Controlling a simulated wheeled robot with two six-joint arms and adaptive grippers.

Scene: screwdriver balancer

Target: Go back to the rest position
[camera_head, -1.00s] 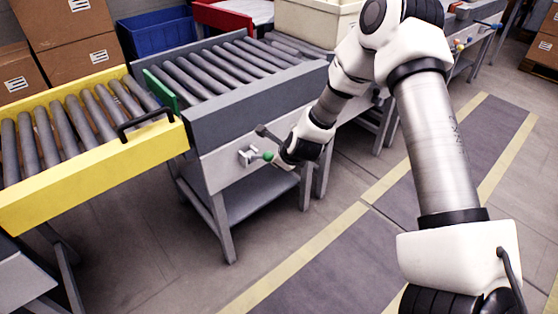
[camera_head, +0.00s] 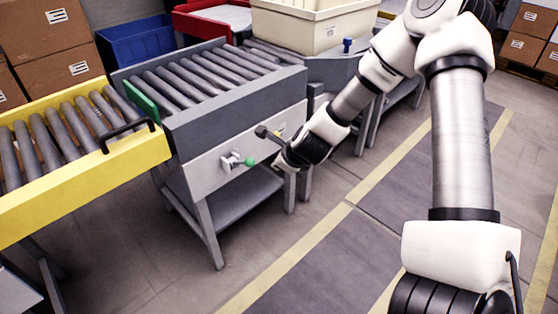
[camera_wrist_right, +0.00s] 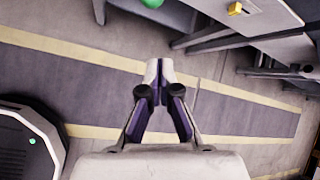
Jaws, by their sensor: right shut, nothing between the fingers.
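My right gripper (camera_head: 279,162) is beside the front panel of the grey roller conveyor, to the right of a small lever with a green knob (camera_head: 249,162). A gap shows between them. In the right wrist view its fingers (camera_wrist_right: 159,72) are shut together with nothing between them. The green knob (camera_wrist_right: 152,3) shows at the top edge of that view. My left gripper is not in view.
The grey roller conveyor (camera_head: 240,101) stands left of my right arm. A yellow conveyor section (camera_head: 85,176) with a black handle is farther left. Blue (camera_head: 150,43) and cream (camera_head: 310,25) bins stand behind. Striped floor (camera_head: 320,255) lies open in front.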

